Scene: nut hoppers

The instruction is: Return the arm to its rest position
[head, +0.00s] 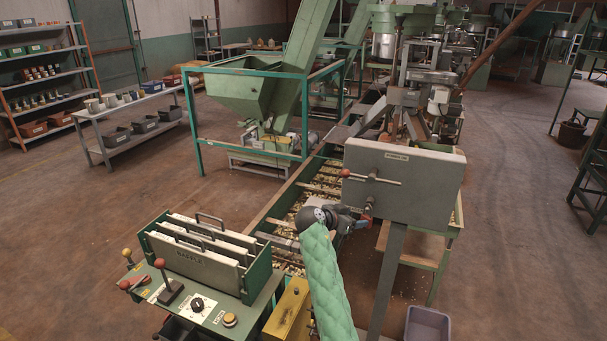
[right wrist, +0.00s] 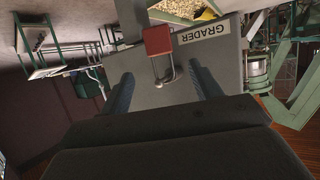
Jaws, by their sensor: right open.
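My right arm, in a green padded sleeve, reaches up from the bottom of the head view. Its gripper (head: 352,219) is just below the left part of a grey panel (head: 425,185) with a small label. In the right wrist view the two blue fingers (right wrist: 158,92) are apart, with nothing between their tips. The panel (right wrist: 150,88) is close ahead there, with an upside-down GRADER label. A red block with a metal loop (right wrist: 158,41), like a padlock, shows beyond the fingers. My left gripper is not in view.
A red-knobbed lever (head: 345,173) sticks out from the panel above my gripper. A conveyor (head: 278,212) full of nuts runs behind the arm. A control stand with plates in a rack (head: 205,275) is at left. A grey bin (head: 427,323) stands at lower right; the right floor is open.

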